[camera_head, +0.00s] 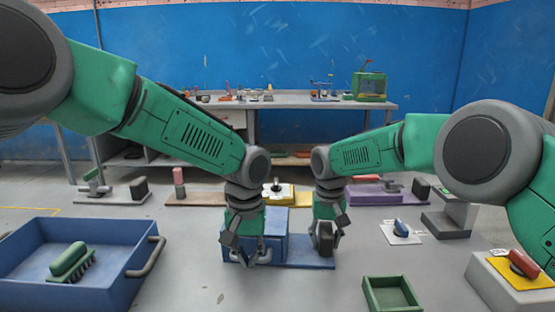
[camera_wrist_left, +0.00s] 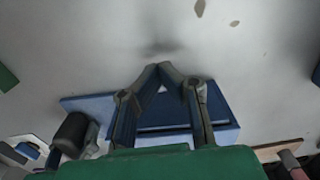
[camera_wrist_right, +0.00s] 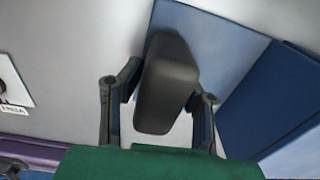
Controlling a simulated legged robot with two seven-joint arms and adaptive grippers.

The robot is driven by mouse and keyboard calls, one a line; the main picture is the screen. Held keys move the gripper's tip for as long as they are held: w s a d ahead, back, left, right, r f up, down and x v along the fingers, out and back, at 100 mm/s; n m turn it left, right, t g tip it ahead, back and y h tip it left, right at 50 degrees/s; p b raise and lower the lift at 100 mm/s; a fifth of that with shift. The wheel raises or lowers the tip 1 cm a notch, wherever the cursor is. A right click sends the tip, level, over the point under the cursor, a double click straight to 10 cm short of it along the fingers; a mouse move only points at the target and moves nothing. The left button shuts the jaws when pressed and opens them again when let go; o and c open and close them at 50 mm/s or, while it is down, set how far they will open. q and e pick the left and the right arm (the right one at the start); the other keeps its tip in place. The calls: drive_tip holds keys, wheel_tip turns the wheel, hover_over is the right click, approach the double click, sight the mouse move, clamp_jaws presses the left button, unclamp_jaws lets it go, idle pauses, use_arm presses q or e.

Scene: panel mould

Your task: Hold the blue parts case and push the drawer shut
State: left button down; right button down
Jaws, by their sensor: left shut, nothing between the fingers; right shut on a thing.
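The blue parts case (camera_head: 276,222) stands on a flat blue base plate (camera_head: 312,263) in the middle of the floor. A dark grey rounded post (camera_wrist_right: 165,85) rises from the plate to the right of the case. My right gripper (camera_head: 325,243) is shut on this post, one finger on each side. My left gripper (camera_head: 248,260) is shut and empty at the near side of the case, fingertips together. The left wrist view shows the case (camera_wrist_left: 165,142) beneath and behind those fingers, with a dark line across it. The drawer front is largely hidden by them; I cannot tell how far it is open.
A large blue tray (camera_head: 40,290) with a green-handled brush (camera_head: 70,262) lies at the left. A green open box (camera_head: 392,293) is at the front right. A grey block with a yellow top (camera_head: 515,275) stands far right. Floor between tray and case is clear.

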sight(255, 240)
use_arm(q)
drive_tip(key=shift+w+d, duration=0.2)
drive_tip(key=shift+w, duration=0.45)
use_arm(e)
drive_tip(key=shift+s+a, duration=0.15)
drive_tip(key=shift+a, duration=0.15)
drive_tip(key=shift+f, duration=0.1)
use_arm(q)
drive_tip(key=shift+w+d+r, duration=0.1)
drive_tip(key=shift+w, duration=0.95)
use_arm(e)
drive_tip(key=shift+a, duration=0.15)
use_arm(q)
drive_tip(key=shift+w, duration=0.1)
use_arm(e)
drive_tip(key=shift+s, duration=0.1)
use_arm(q)
drive_tip(key=shift+w+d, duration=0.15)
drive_tip(key=shift+w, duration=1.9)
